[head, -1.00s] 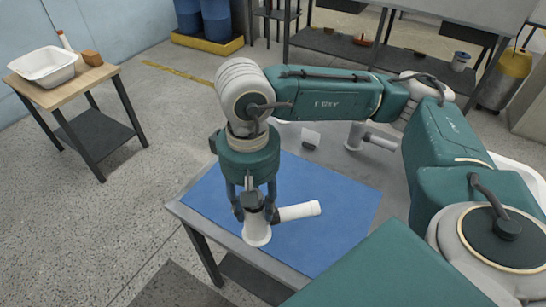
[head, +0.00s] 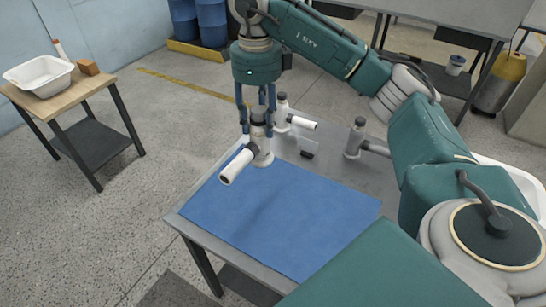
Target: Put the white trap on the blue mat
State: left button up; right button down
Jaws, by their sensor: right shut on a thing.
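The white trap (head: 262,151) has an upright body with a grey cap and a white side pipe pointing to the lower left. My right gripper (head: 257,112) points down and is shut on its upper part. The trap shows over the back left edge of the blue mat (head: 290,217); I cannot tell whether its base touches it. The mat lies flat on the grey table and is otherwise bare. My left gripper is not in view.
Another trap with a white pipe (head: 283,113) stands close behind the held one. A greyer trap (head: 356,138) and a small grey block (head: 308,147) are behind the mat. A wooden side table (head: 62,92) at left holds a white basin (head: 38,75).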

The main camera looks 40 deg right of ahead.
aim_at(261, 161)
notch_tip(261, 161, down, 8)
jog(key=shift+r+b, duration=0.1)
jog(key=shift+b, duration=0.3)
notch_tip(261, 161, down, 6)
jog(key=shift+r+p, duration=0.15)
jog(key=shift+p, duration=0.6)
notch_tip(261, 161, down, 5)
jog(key=shift+f+p, duration=0.1)
jog(key=shift+p, duration=0.25)
jog(key=c, duration=1.1)
grip_release()
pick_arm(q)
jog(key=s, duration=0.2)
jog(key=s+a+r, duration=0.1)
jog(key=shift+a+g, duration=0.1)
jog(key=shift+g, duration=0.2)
